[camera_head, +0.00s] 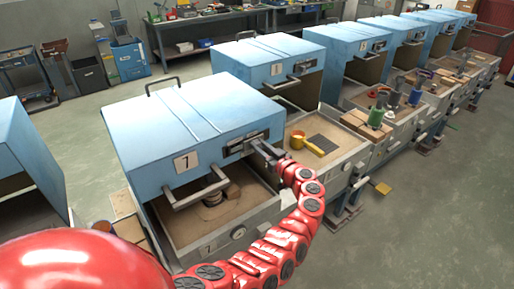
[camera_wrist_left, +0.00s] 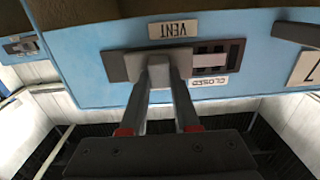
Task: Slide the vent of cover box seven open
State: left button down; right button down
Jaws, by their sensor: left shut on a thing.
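Cover box seven (camera_head: 190,112) is a light blue box with a plate marked 7 on its front. Its vent (camera_head: 248,143) is at the upper right of that face. The vent also shows upside down in the left wrist view, with a VENT label and a CLOSED label (camera_wrist_left: 208,81). A grey slider plate (camera_wrist_left: 117,66) covers the picture-left part of the vent; slots (camera_wrist_left: 217,58) show bare at right, beside the CLOSED label. My left gripper (camera_head: 267,150) is shut on the slider's knob (camera_wrist_left: 159,72). My right gripper is not in view.
A handle bar (camera_head: 197,191) sticks out below the 7 plate. Under the cover is a sand-coloured bed with a round part (camera_head: 212,196). More blue boxes (camera_head: 270,60) stand in a row behind. A yellow-handled tool (camera_head: 308,143) lies on the neighbouring bed. The floor at right is mostly free.

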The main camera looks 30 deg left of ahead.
pick_arm(q)
jog(key=shift+d, duration=0.1)
jog(key=c, duration=0.9)
grip_release()
jog(key=shift+w+d, duration=0.1)
jog(key=shift+o, duration=1.3)
jog(key=shift+w, duration=0.1)
jog(key=b+v, duration=0.3)
jog(key=v, duration=1.4)
jog(key=shift+s+b, duration=0.25)
jog(key=shift+b, duration=0.15)
